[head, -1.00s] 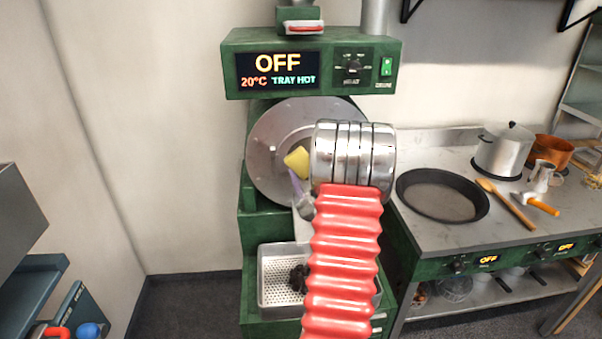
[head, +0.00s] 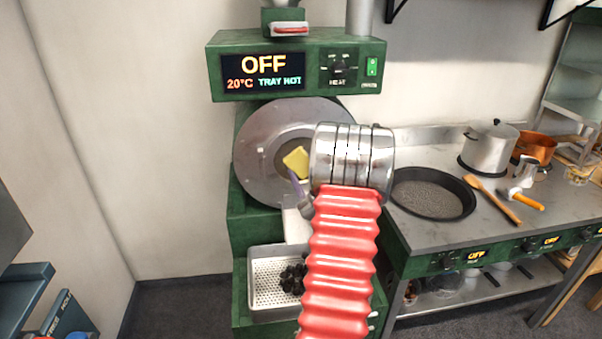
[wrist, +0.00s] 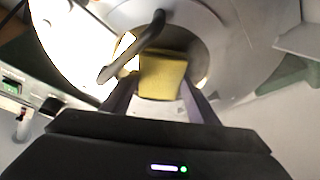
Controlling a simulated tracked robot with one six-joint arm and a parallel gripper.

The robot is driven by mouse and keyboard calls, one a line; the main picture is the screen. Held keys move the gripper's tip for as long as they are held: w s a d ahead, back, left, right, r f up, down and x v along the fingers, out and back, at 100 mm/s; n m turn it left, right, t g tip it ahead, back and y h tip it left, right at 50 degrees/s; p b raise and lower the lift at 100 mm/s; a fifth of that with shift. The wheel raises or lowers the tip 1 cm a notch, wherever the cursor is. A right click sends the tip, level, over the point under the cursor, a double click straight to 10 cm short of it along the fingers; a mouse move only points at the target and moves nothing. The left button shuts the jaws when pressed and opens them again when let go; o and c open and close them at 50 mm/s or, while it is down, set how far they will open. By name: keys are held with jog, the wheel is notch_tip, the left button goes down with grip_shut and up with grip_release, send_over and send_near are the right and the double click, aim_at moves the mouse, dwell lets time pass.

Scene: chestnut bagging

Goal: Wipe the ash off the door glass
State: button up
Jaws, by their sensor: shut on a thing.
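The round grey metal door (head: 252,150) is on the front of the green roaster, with a dark round glass (head: 281,150) at its middle. Part of the glass is hidden behind the sponge and my arm. Whether ash lies on it cannot be told. My gripper (wrist: 162,90) is shut on a yellow sponge (head: 296,160), held in front of the glass. In the wrist view the sponge (wrist: 162,75) sits between the purple fingers, close to a dark curved handle (wrist: 145,45). I cannot tell whether the sponge touches the glass.
The roaster's panel (head: 262,72) reads OFF, 20°C and TRAY HOT. Below the door, a perforated tray (head: 262,290) holds dark lumps. At right, a counter (head: 420,230) bears a black pan (head: 432,195), a pot (head: 490,150) and utensils.

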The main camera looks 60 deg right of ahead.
aim_at(290, 166)
dwell(0.4)
jog(key=shift+w+a, duration=1.1)
jog(key=shift+w, duration=0.3)
jog(key=shift+w+a, duration=1.25)
jog(key=shift+w, duration=0.05)
jog(key=shift+s, duration=0.1)
jog(key=s+a, duration=0.4)
jog(key=shift+a, duration=0.25)
